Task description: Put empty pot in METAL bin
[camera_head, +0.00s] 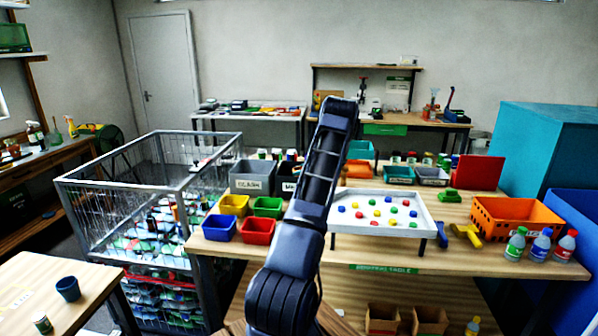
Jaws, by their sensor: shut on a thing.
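A dark blue, pot-like cup (68,289) stands upright on the wooden table at the lower left; I cannot tell for sure whether it is the empty pot. A grey bin (252,182) with a label that seems to read GLASS stands on the middle table. Beside it is a darker bin (287,172), partly hidden by my arm; its label is mostly covered, so I cannot confirm that it reads METAL. My arm rises through the middle of the view and hides part of the table. My gripper, and anything in it, cannot be seen.
A wire cage (122,187) with bottles and cans stands left of the middle table. Small coloured bins, including a red one (257,231), line the table's front left. A white tray (345,222), an orange crate (490,229) and several bottles occupy the right side.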

